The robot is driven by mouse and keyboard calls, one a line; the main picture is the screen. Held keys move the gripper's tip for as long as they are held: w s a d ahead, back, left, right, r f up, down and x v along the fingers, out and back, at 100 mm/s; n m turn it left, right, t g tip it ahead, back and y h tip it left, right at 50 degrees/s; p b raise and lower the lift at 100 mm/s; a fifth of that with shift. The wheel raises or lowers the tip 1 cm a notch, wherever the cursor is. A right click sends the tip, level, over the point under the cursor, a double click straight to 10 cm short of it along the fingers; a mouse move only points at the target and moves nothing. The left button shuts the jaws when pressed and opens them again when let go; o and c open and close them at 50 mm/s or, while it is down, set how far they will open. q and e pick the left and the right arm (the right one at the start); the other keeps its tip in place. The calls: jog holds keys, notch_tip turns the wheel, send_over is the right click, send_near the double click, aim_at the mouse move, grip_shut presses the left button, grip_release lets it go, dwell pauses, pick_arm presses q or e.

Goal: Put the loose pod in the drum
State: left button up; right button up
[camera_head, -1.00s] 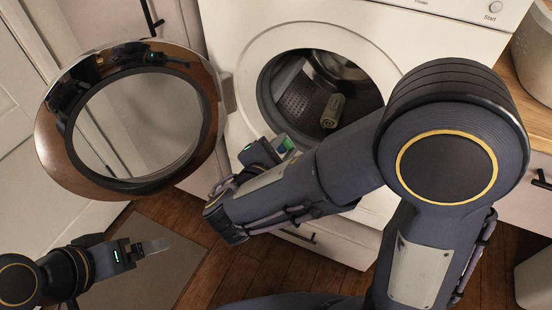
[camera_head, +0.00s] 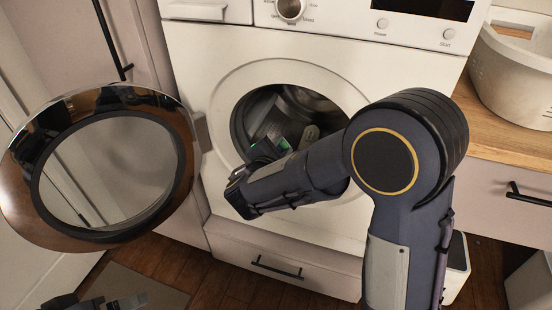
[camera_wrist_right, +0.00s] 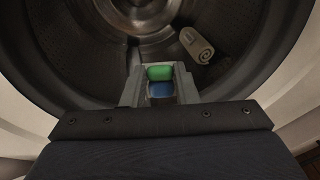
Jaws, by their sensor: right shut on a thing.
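My right gripper (camera_wrist_right: 160,86) is shut on the pod (camera_wrist_right: 160,73), which shows green and blue between the two fingers in the right wrist view. In the head view the right gripper (camera_head: 272,146) is at the washer's round opening, and a bit of green pod (camera_head: 284,143) shows there. The drum (camera_wrist_right: 90,60) is a dark grey metal cavity in front of the fingers; it also shows in the head view (camera_head: 300,101). My left gripper (camera_head: 127,302) is at the bottom left edge, partly cut off; whether it is open I cannot tell.
A rolled light towel (camera_wrist_right: 197,45) lies inside the drum, right of the pod. The round washer door (camera_head: 185,135) stands swung open to the left. A pale basket (camera_head: 512,75) sits on the wooden counter (camera_head: 490,135) at the right.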

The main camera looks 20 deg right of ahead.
jog(key=r+b+x, duration=0.1)
jog(key=b+x, duration=0.4)
jog(key=x, duration=1.5)
jog(key=shift+d, duration=0.15)
jog(key=shift+w+f, duration=0.1)
jog(key=shift+w, duration=0.05)
jog(key=o, duration=0.8)
jog(key=shift+c, duration=0.2)
jog(key=p+v, duration=0.1)
jog(key=v, duration=0.7)
